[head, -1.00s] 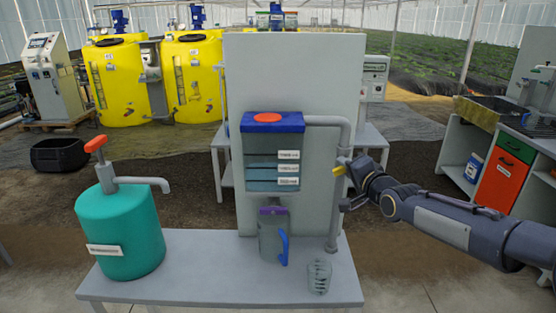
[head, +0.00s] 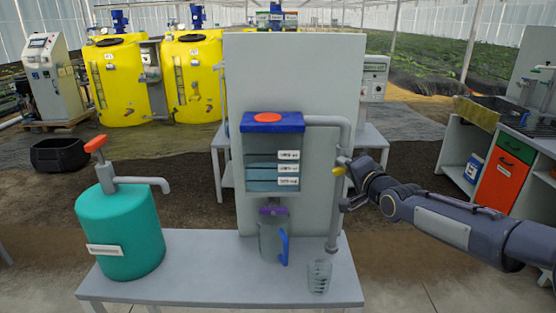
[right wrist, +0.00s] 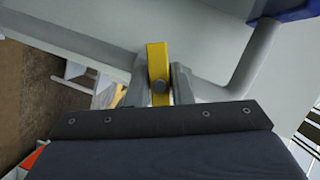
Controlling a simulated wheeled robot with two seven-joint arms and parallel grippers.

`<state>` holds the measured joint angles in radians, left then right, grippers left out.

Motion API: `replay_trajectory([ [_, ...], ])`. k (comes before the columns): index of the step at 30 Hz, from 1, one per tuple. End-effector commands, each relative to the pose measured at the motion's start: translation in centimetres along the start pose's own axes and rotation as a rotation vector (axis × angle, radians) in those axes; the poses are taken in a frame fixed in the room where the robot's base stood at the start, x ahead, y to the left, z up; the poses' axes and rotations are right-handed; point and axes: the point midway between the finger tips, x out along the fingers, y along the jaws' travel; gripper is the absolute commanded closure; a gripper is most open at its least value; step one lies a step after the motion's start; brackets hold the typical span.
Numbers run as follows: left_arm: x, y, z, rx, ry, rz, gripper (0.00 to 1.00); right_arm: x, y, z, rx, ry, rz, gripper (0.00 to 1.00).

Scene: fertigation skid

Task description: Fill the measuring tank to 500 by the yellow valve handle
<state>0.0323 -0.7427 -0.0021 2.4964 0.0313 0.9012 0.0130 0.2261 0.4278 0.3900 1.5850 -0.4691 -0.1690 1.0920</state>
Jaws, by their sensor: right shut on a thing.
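The measuring tank (head: 258,172) is a clear box with a blue lid and an orange cap, mounted on the grey panel. Three white labels mark its front, with lines beside them; the numbers are too small to read surely. The inside looks bluish, and I cannot tell the liquid level. The yellow valve handle (head: 338,171) is on the grey pipe right of the tank. My right gripper (head: 347,168) is shut on it. In the right wrist view the yellow handle (right wrist: 157,58) stands between the two fingers of my right gripper (right wrist: 158,82). My left gripper is out of view.
A clear jug (head: 270,243) with a blue handle stands under the tank's purple outlet. A clear cup (head: 319,277) stands below the pipe's end. A green pump canister (head: 120,235) is on the left of the grey table (head: 205,265). Yellow tanks (head: 118,85) stand behind.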

Motion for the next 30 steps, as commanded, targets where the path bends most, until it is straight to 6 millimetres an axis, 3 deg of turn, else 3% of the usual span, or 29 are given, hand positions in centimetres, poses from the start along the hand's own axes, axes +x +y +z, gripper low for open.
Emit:
replay_trajectory([
  [8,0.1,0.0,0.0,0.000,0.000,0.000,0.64,0.0,0.3,0.2,0.026,-0.004,-0.003,1.00],
  [11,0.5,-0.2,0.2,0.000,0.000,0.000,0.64,0.1,0.7,0.1,0.129,-0.001,-0.037,1.00],
  [18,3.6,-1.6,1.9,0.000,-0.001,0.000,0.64,0.1,0.9,0.3,0.445,0.000,-0.160,1.00],
  [26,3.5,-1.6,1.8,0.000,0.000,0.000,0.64,0.0,0.2,0.1,0.493,-0.002,-0.175,0.99],
  [27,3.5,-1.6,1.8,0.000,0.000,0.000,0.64,0.0,0.2,0.1,0.492,-0.002,-0.174,0.78],
  [30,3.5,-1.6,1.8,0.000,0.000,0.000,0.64,0.0,0.1,0.1,0.491,-0.002,-0.175,0.65],
])
